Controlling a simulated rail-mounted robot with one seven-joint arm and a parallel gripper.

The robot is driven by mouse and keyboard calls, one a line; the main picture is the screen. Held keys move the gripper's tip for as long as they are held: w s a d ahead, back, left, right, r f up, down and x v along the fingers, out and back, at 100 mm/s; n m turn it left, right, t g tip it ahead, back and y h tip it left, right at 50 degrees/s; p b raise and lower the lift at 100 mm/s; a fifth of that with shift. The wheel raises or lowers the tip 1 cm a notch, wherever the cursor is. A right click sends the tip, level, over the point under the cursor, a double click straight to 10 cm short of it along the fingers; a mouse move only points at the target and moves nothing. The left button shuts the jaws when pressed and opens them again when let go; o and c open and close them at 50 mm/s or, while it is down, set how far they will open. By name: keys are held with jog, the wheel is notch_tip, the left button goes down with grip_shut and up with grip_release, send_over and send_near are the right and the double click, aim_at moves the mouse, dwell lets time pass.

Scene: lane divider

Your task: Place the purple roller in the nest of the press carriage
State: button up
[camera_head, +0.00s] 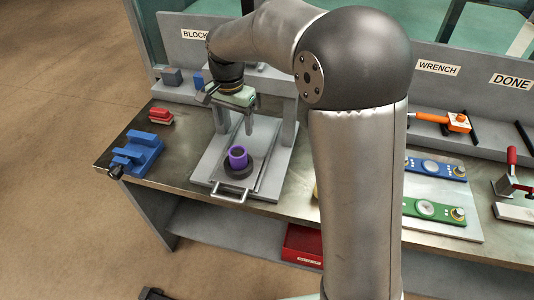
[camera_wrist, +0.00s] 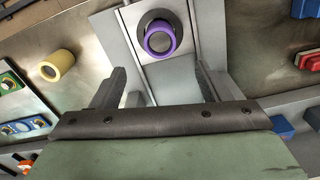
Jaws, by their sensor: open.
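The purple roller (camera_head: 238,158) stands upright at the dark round nest (camera_head: 231,175) of the press carriage (camera_head: 211,168). Its base looks to be within the nest's ring, but how deep it sits cannot be told. In the wrist view the purple roller (camera_wrist: 150,46) lies ahead of the fingers, with the dark nest (camera_wrist: 158,17) around and behind it. My gripper (camera_head: 236,129) is open and empty, above and behind the roller under the press frame. Its two fingers also show apart in the wrist view (camera_wrist: 163,92), not touching the roller.
The press posts (camera_head: 283,135) stand close on both sides of my gripper. A carriage handle (camera_head: 229,196) juts toward the front edge. A blue vise (camera_head: 137,153) and a red block (camera_head: 160,117) lie to the left. A yellow roller (camera_wrist: 58,66) stands beside the press.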

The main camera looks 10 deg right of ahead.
jog(key=s+d+n, duration=0.2)
jog(key=s+d, duration=0.3)
jog(key=s, duration=0.4)
jog(key=s+d+f+n, duration=0.1)
jog(key=s+d+n, duration=0.1)
jog(key=s+d, duration=0.3)
jog(key=s+d+f+n, duration=0.1)
jog(key=s+d, duration=0.3)
jog(key=s, duration=0.8)
jog(key=shift+s+d+f+n+t, duration=0.2)
jog(key=shift+s+d+n+t, duration=0.15)
jog(key=shift+n, duration=0.55)
